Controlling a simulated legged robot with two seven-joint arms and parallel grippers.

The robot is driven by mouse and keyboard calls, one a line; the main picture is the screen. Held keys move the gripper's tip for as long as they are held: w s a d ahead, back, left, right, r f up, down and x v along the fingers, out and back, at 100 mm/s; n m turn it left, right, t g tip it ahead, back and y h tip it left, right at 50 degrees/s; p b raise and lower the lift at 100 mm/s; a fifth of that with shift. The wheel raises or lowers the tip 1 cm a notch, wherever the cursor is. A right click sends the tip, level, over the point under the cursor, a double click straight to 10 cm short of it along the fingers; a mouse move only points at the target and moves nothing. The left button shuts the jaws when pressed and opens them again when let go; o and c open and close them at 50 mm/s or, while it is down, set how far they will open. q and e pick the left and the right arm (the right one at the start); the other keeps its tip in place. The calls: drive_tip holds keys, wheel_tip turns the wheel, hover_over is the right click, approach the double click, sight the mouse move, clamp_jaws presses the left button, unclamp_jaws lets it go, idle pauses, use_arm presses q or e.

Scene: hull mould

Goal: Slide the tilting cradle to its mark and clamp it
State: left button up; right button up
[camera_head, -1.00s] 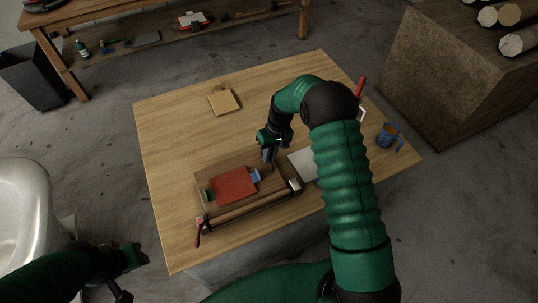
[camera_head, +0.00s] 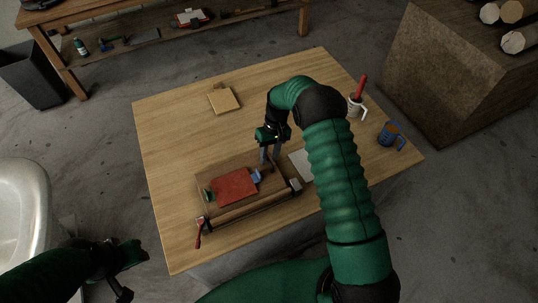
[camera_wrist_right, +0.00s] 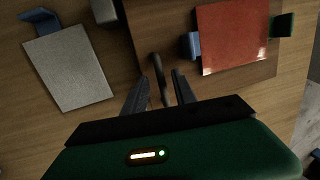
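A red plate (camera_head: 236,187) lies on a brown wooden board (camera_head: 222,168) at the table's front, with a green piece (camera_head: 207,195) at its left and a blue piece (camera_head: 256,176) at its right. I take this assembly as the tilting cradle. A clamp with a red handle (camera_head: 199,235) is at the board's front left corner. My right gripper (camera_head: 270,154) is open at the board's back right edge. In the right wrist view its fingers (camera_wrist_right: 158,90) stand either side of a dark rod (camera_wrist_right: 158,75), with gaps visible. My left gripper (camera_head: 132,252) is low at the left, its fingers unclear.
A grey plate (camera_wrist_right: 70,68) lies beside the board, partly behind my right arm in the head view. A tan square (camera_head: 223,99) lies at the back. The table's left side is clear.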

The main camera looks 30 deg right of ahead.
drive_tip(key=v, duration=1.7)
drive_tip(key=shift+d+f, duration=0.1)
